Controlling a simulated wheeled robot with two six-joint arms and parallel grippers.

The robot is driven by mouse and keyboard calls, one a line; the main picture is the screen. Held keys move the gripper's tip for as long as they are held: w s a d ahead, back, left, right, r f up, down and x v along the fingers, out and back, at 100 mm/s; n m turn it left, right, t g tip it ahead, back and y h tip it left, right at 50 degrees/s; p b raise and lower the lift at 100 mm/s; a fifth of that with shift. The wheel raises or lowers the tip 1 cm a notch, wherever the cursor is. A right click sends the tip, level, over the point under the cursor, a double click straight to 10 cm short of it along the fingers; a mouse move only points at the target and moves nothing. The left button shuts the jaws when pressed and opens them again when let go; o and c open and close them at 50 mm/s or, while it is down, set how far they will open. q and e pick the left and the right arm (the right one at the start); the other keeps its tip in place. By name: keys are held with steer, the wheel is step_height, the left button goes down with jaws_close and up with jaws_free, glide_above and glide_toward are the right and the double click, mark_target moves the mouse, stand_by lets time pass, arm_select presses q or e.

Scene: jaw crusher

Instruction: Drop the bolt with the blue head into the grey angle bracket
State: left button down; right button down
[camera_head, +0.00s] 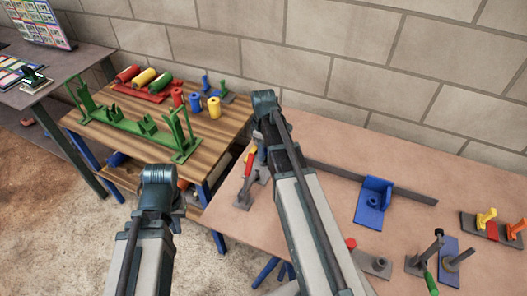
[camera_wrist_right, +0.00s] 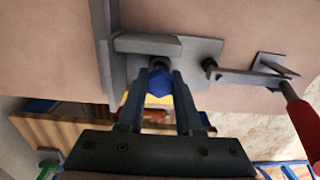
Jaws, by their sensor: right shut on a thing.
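The blue bolt head (camera_wrist_right: 160,83) is between the two fingers of my right gripper (camera_wrist_right: 160,95) in the right wrist view. The gripper is shut on it. The grey angle bracket (camera_wrist_right: 200,50) lies just beyond the fingertips, with its flat plate and raised wall showing. The bolt's shank is hidden, so I cannot tell whether it is in the bracket or above it. In the head view my right arm reaches to the pinkish table's left edge, with a bit of blue beside its end. My left arm is over the floor; its gripper is hidden.
A toggle clamp with a red handle (camera_wrist_right: 300,120) is close beside the bracket. A long grey rail (camera_head: 400,190) and a blue angle bracket (camera_head: 372,203) are on the pinkish table. A wooden table (camera_head: 205,150) with coloured parts and a green fixture stands left.

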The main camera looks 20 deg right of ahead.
steer(key=shift+f+b, duration=0.75)
steer(key=shift+f, duration=0.05)
steer(key=c, duration=0.5)
jaws_free()
steer(key=shift+r, duration=0.1)
step_height(320, 180, up, 14)
steer(key=p, duration=1.4)
